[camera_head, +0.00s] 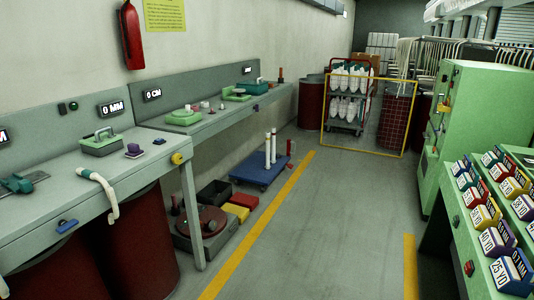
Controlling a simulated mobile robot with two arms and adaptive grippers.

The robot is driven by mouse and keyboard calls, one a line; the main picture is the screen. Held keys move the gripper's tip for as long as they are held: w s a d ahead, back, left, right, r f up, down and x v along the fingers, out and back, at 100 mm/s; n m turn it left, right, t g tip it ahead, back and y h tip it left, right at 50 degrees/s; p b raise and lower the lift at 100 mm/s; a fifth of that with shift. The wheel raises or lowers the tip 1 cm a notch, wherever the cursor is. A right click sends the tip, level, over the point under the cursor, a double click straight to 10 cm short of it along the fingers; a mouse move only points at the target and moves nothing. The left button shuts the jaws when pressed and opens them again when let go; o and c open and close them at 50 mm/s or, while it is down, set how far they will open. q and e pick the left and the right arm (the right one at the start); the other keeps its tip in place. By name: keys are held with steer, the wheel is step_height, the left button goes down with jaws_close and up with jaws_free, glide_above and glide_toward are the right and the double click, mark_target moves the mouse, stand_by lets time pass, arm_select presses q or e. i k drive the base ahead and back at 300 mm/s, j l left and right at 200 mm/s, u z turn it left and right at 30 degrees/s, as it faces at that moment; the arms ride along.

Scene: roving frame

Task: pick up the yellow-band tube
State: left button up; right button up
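A white bent hose (107,192) hangs over the front edge of the near left bench. Neither of my grippers shows in the head view.
Grey benches (60,195) line the left wall, with dark red drums beneath. Black, yellow (236,212) and red bins sit on the floor before the dolly. A yellow-framed gate (365,152) stands farther back. Green cabinet (470,120) and label rack (493,215) stand right. The middle aisle (320,230) is clear.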

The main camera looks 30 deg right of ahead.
mark_target(268, 166)
steer(key=i+l+z, duration=1.05)
steer(key=i+z, duration=0.25)
steer(key=i, duration=0.15)
steer(key=i+z, duration=0.45)
steer(key=i+l, duration=0.1)
steer(key=i, duration=1.9)
steer(key=j+u, duration=0.05)
steer(key=j, duration=0.05)
